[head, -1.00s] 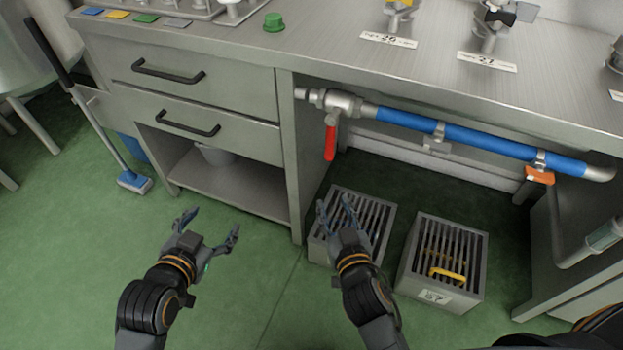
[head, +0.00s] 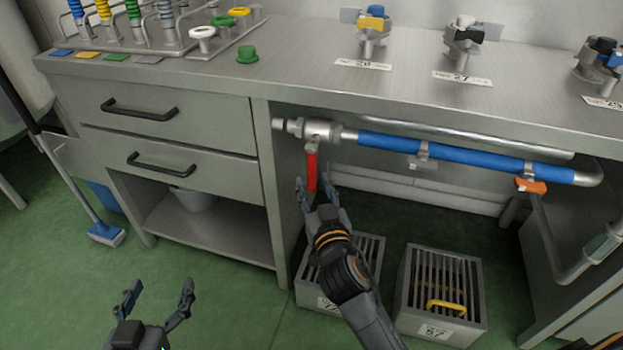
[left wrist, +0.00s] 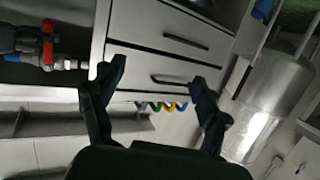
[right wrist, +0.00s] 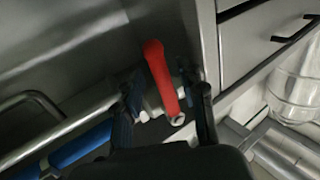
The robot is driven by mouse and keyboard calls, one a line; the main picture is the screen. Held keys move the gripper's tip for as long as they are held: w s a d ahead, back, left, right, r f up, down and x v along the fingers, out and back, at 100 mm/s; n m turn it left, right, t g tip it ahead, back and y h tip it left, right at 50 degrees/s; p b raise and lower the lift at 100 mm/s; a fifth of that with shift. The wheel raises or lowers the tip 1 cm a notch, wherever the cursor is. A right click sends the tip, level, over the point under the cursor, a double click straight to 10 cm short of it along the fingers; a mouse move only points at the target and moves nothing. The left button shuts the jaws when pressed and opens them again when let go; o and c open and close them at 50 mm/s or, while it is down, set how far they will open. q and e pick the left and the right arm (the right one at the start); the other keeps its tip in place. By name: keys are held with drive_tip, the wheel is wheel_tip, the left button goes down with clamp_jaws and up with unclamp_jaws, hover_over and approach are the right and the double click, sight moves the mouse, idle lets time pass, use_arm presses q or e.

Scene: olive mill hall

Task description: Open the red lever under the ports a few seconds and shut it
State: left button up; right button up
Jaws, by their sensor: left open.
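The red lever (head: 311,171) hangs straight down from a metal valve (head: 318,131) on the blue-sleeved pipe under the counter. My right gripper (head: 313,188) is open at the lever's lower end. In the right wrist view the red lever (right wrist: 161,78) shows between the two open fingers (right wrist: 165,105); whether they touch it I cannot tell. The left wrist view shows the lever (left wrist: 47,44) at its upper left. My left gripper (head: 160,288) is open and empty, low over the green floor. The numbered ports (head: 374,32) stand on the counter above the pipe.
Two grated boxes, one (head: 372,275) partly behind my right arm and one (head: 440,255) with a yellow handle, stand on the floor below. A drawer cabinet (head: 185,170) is left of the lever. An orange handle (head: 531,186) hangs at the pipe's right end.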

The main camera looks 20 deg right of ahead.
drive_tip(key=shift+w+d, duration=0.1)
drive_tip(key=shift+w, duration=1.35)
drive_tip(key=shift+c, duration=0.4)
clamp_jaws()
